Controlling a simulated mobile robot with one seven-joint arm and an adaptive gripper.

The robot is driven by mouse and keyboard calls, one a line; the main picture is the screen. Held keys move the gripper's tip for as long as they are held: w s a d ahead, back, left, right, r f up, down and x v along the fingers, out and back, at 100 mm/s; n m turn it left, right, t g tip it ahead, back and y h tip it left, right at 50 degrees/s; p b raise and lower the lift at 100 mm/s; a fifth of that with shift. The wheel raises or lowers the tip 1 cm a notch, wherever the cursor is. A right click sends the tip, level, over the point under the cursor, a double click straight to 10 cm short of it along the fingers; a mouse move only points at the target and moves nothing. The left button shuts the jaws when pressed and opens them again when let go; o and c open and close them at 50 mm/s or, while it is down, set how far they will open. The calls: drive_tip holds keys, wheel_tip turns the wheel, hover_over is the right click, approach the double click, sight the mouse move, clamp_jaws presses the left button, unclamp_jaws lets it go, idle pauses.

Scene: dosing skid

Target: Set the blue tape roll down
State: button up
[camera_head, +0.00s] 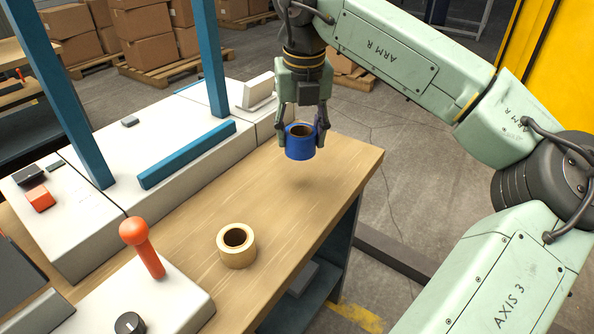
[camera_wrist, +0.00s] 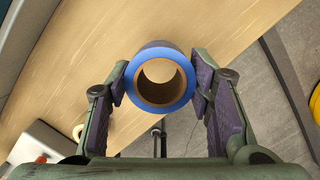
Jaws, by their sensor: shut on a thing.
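The blue tape roll (camera_head: 300,142) is held by my gripper (camera_head: 303,128) above the right part of the wooden bench. My gripper's two fingers are shut on its outer sides. A shadow shows on the bench below, with a gap between roll and wood. In the wrist view the blue tape roll (camera_wrist: 160,103) sits between the pads of my gripper (camera_wrist: 160,88), its brown core facing the camera. The wooden bench top (camera_head: 290,215) lies under it.
A tan tape roll (camera_head: 236,246) stands on the bench, nearer the front. A red-knobbed lever (camera_head: 141,245) rises at the lower left. Blue posts (camera_head: 70,100) and a blue bar (camera_head: 187,154) stand to the left. Bench wood around the shadow is clear; its right edge is close.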

drive_tip(key=f, duration=0.4)
drive_tip(key=shift+s+f, duration=0.2)
drive_tip(key=shift+f, duration=0.1)
drive_tip(key=shift+f+p, duration=0.5)
drive_tip(key=shift+f, duration=1.7)
drive_tip(key=shift+f, duration=0.2)
drive_tip(key=o, duration=1.2)
drive_tip(key=shift+c, duration=0.2)
drive_tip(key=shift+r, duration=0.1)
drive_tip(key=shift+r, duration=0.3)
drive_tip(key=r, duration=0.3)
drive_tip(key=s+r, duration=0.1)
drive_tip(key=r, duration=0.3)
drive_tip(key=r+b, duration=0.1)
drive_tip(key=r, duration=0.3)
drive_tip(key=shift+s+d+r, duration=0.2)
drive_tip(key=shift+s+r, duration=0.05)
drive_tip(key=shift+s, duration=0.05)
